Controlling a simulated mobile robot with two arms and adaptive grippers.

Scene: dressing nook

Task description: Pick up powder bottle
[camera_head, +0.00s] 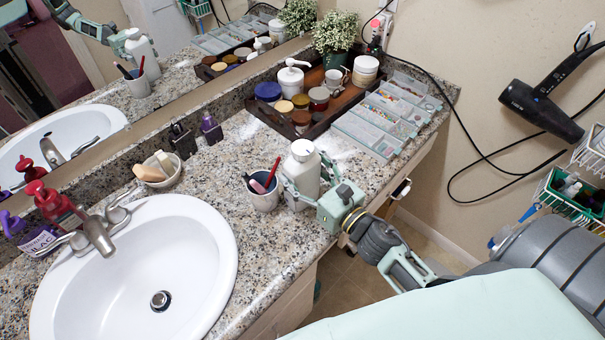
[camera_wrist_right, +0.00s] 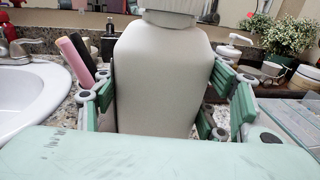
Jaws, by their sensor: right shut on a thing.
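The powder bottle (camera_head: 302,168) is white with a rounded cap and stands upright at the counter's front edge, right of a small cup. My right gripper (camera_head: 303,190) is shut on it from the right side. In the right wrist view the bottle (camera_wrist_right: 163,75) fills the middle, with green fingers of the gripper (camera_wrist_right: 165,105) on both sides of its body. The head view does not show clearly whether its base touches the counter. My left gripper is not in view.
A cup (camera_head: 264,190) with brushes stands close to the bottle's left. The sink (camera_head: 215,235) is farther left. A wooden tray (camera_head: 322,122) of jars and a clear organizer (camera_head: 362,132) lie behind. A hair dryer (camera_head: 545,105) hangs on the right wall.

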